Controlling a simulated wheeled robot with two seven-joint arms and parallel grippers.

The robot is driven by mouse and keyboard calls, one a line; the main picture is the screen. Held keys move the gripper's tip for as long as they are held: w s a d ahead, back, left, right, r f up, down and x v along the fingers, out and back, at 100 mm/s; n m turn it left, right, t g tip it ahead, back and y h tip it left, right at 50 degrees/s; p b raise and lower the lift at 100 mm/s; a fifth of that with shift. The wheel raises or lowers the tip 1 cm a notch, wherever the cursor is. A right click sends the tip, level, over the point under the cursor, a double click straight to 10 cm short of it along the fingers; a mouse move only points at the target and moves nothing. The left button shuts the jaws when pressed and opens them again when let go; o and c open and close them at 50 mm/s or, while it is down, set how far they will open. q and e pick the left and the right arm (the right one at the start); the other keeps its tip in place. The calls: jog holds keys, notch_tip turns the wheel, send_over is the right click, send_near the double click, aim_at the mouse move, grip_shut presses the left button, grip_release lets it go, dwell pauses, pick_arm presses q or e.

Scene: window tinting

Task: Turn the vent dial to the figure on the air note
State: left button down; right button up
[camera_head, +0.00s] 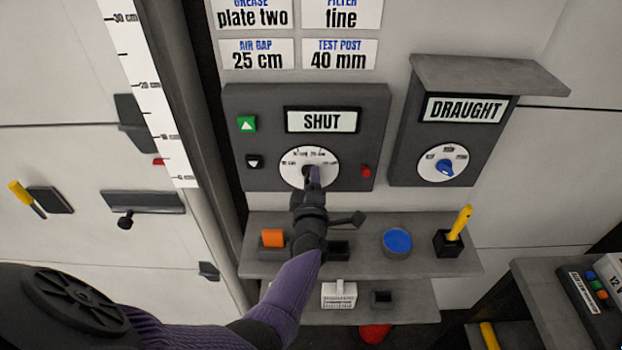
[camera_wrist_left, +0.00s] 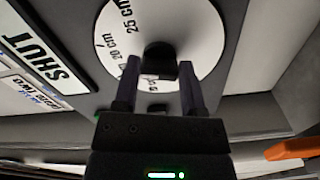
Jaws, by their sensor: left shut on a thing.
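The vent dial (camera_head: 291,163) is a white disc on a dark panel, under a display (camera_head: 321,121) reading SHUT. The air note (camera_head: 257,54) above the panel reads "AIR GAP 25 cm". My left gripper (camera_head: 313,178) is at the dial's centre, shut on the dark dial knob. In the left wrist view the knob (camera_wrist_left: 160,58) sits between the two fingers, and the dial face (camera_wrist_left: 115,32) shows 25 cm and 20 cm marks. The gripper covers the lower part of the dial, and I cannot tell which mark the knob points to. My right gripper is not in view.
A green up button (camera_head: 247,124), a dark down button (camera_head: 254,161) and a red button (camera_head: 366,171) flank the dial. A DRAUGHT panel (camera_head: 402,160) with a blue-knobbed dial is at right. A shelf (camera_head: 425,267) below holds an orange block, blue-topped tin and yellow-handled tool.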

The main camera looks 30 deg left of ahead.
pick_arm(q)
jog(key=shift+s+f+m+p, duration=0.15)
jog(key=shift+m+p, duration=0.25)
jog(key=shift+m, duration=2.05)
jog(key=shift+f+m+p, duration=0.15)
jog(key=shift+m+p, duration=0.2)
jog(key=shift+m, duration=2.1)
jog(key=shift+c, duration=0.8)
grip_release()
jog(key=shift+r, duration=0.1)
